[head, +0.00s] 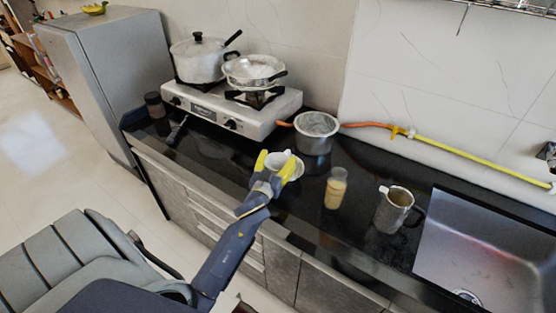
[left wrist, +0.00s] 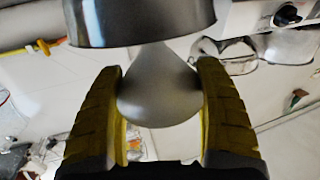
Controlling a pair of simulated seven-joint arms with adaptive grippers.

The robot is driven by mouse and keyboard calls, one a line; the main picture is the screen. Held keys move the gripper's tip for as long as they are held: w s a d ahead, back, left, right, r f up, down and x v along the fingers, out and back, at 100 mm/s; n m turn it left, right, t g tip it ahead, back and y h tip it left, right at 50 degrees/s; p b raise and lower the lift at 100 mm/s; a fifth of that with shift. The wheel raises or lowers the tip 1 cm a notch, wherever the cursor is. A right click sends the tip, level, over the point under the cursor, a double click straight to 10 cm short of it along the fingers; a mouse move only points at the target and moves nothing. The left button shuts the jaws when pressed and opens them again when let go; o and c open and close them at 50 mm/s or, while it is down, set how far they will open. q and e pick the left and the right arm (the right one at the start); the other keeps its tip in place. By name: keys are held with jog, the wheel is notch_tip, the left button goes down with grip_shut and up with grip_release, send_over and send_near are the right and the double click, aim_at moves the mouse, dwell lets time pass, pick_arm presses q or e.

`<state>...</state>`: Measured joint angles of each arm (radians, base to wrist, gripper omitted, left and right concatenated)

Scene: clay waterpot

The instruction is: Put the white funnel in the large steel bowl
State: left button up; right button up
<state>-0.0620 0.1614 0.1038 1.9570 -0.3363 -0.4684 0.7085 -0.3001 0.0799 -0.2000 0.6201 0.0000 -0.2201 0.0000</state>
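The white funnel (head: 277,161) is between the yellow fingers of my left gripper (head: 275,163), above the front part of the black counter. In the left wrist view the funnel (left wrist: 160,98) has a finger against each side of its wide part, and my left gripper (left wrist: 161,105) is shut on it. The large steel bowl (head: 316,140) stands upright on the counter, behind and to the right of the funnel. Its wall (left wrist: 140,22) fills the top of the left wrist view and overlaps the funnel's narrow end. The funnel is outside the bowl. My right gripper is not in view.
A two-burner stove (head: 232,110) with a lidded pot (head: 197,62) and a pan (head: 254,70) stands behind left. A jar (head: 335,190) and a steel jug (head: 394,212) stand to the right, before the sink (head: 490,250). An orange-yellow hose (head: 480,155) runs along the wall.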

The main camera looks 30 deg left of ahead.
pick_arm(q)
jog(key=shift+o, duration=1)
